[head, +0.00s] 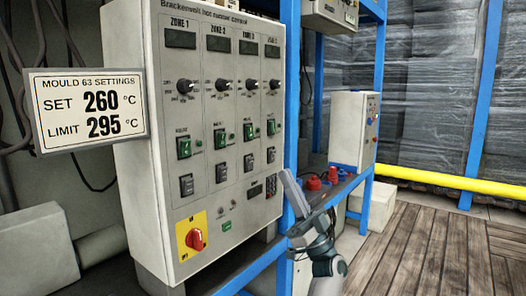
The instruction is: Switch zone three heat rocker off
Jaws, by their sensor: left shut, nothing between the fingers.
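The grey control panel (150,110) has several zone columns side by side. The zone three column is third from the left, under its dark display (247,47). It holds a black knob (252,84), a green rocker (249,131) and a black rocker (249,162) below. The small labels over the rockers are too blurred to tell which is heat, and I cannot tell their positions. My left gripper (287,178) is shut and empty, pointing up beside the panel's lower right edge, right of and below the zone three rockers. My right gripper is not in view.
A red rotary switch (196,239) on a yellow plate sits at the panel's lower left. A settings sign (88,108) sticks out at left. A blue frame (292,130) stands at the panel's right, with red and blue fittings (314,183) and a smaller box (352,130) behind.

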